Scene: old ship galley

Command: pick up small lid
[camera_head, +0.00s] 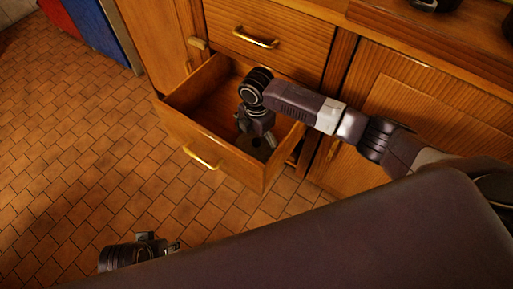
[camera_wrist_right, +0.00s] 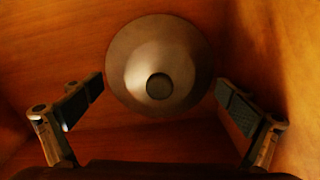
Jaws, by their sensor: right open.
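The small lid (camera_wrist_right: 178,48) is a round, greyish-brown metal disc with a dark round knob (camera_wrist_right: 159,86). It lies inside the open wooden drawer (camera_head: 216,153). In the head view my right gripper (camera_head: 257,140) reaches down into the drawer and hides most of the lid.
The drawer's wooden walls stand close around the right gripper. A closed drawer (camera_head: 272,20) is above it and a cabinet door (camera_head: 425,110) is to the right. The tiled floor (camera_head: 70,150) is clear on the left. A blue panel (camera_head: 112,30) stands at the back left.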

